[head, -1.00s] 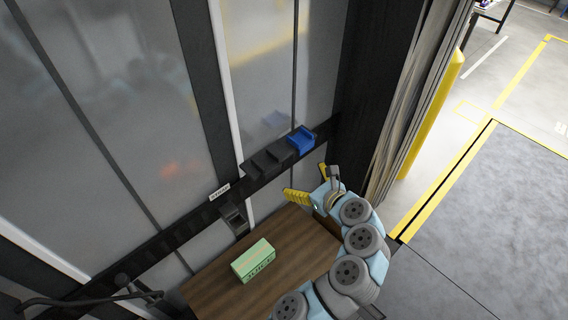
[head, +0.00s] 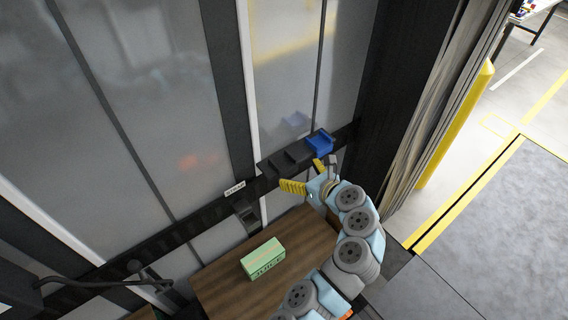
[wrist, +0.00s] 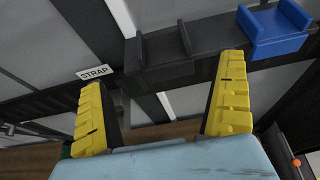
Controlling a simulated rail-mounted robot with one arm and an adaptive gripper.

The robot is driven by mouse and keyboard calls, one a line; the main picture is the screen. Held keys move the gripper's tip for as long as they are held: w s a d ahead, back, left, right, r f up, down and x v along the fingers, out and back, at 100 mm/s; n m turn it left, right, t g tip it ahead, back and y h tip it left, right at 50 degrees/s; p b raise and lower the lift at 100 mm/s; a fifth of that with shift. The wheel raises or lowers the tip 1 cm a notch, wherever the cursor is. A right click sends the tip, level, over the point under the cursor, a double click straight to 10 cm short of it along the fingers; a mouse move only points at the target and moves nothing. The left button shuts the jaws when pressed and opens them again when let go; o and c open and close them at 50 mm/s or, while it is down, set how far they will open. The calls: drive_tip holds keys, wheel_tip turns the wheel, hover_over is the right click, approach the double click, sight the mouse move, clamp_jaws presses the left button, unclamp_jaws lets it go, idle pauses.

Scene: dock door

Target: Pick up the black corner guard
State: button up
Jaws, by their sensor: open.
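A black corner guard (head: 298,150) appears as dark L-shaped forms on the black wall rail, just left of a blue corner guard (head: 319,143). Its outline merges with the dark holder around it. In the wrist view the black guard (wrist: 163,50) lies ahead, between and beyond my fingertips, with the blue guard (wrist: 272,35) to its right. My gripper (head: 306,176) has yellow fingers spread wide, with nothing between them. It is just below and in front of the rail; whether a finger touches the holder cannot be told.
A label reading STRAP (wrist: 95,72) is on the rail left of the guard. Below it is a dark holder (head: 247,215). Frosted panels (head: 160,110) stand behind the rail.

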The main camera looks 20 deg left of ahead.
sight(284, 165)
drive_tip(key=shift+x, duration=1.5)
drive_tip(key=shift+w+r+p+x, duration=0.1)
drive_tip(key=shift+r+p+x, duration=0.2)
drive_tip(key=shift+x, duration=0.6)
drive_tip(key=shift+w+r+p+x, duration=0.15)
drive_tip(key=shift+p+x, duration=0.2)
drive_tip(key=shift+x, duration=1.4)
drive_tip(key=shift+f, duration=0.1)
drive_tip(key=c, duration=1.2)
